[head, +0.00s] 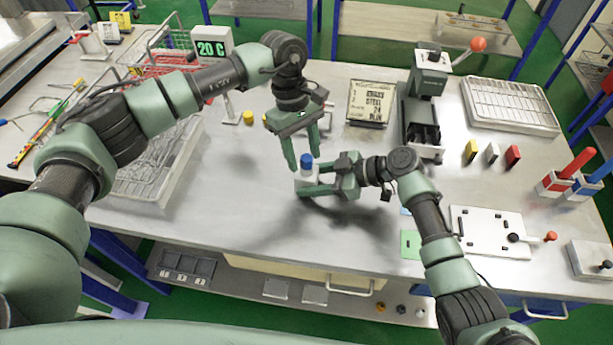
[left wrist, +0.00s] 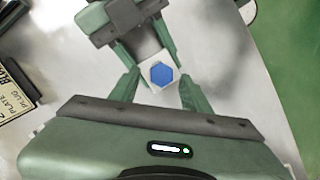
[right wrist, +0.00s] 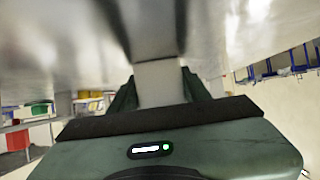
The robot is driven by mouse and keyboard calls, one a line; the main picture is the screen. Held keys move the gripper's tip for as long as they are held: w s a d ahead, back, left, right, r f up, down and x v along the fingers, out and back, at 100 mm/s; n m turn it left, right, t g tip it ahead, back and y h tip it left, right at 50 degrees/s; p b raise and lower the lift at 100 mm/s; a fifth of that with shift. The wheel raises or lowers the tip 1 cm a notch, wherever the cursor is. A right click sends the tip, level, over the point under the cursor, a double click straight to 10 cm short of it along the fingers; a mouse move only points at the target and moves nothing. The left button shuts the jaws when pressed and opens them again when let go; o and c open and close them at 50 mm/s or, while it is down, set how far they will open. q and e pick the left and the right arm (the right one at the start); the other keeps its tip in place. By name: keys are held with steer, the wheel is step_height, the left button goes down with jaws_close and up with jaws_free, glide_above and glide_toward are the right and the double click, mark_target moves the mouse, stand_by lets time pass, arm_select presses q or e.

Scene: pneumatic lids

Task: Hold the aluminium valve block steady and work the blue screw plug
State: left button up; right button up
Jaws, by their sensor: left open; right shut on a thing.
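The valve block (head: 307,178) is a pale metal block near the middle of the bench. The blue screw plug (head: 306,161) sits on its top; its hexagonal head shows in the left wrist view (left wrist: 161,74). My right gripper (head: 316,183) is shut on the block from the right side; in the right wrist view the block (right wrist: 160,82) fills the gap between its fingers. My left gripper (head: 303,164) points down from above with its fingers open on either side of the plug. In the left wrist view a gap shows between each finger and the plug.
A wire basket (head: 150,180) stands on the left with a 20 C display (head: 212,48) behind it. A label plate (head: 369,102) and a grey-green vise-like device (head: 424,100) stand behind. A white plate with a knob (head: 490,232) lies to the right.

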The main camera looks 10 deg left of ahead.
arm_select(q)
steer(key=m, duration=0.3)
steer(key=m+y, duration=0.1)
steer(key=m, duration=0.1)
steer(key=shift+w+d+g, duration=0.15)
steer(key=shift+d+g, duration=0.15)
steer(key=m, duration=0.3)
steer(key=shift+y, duration=0.3)
steer(key=shift+d+m+y, duration=0.2)
steer(key=shift+m+y, duration=0.1)
steer(key=shift+m, duration=0.8)
jaws_close()
steer(key=n, duration=0.2)
steer(key=n+h, duration=0.1)
steer(key=n, duration=0.1)
steer(key=a+n, duration=0.1)
steer(key=n, duration=0.2)
steer(key=shift+h, duration=0.3)
steer(key=shift+d+n, duration=0.1)
steer(key=shift+n, duration=0.4)
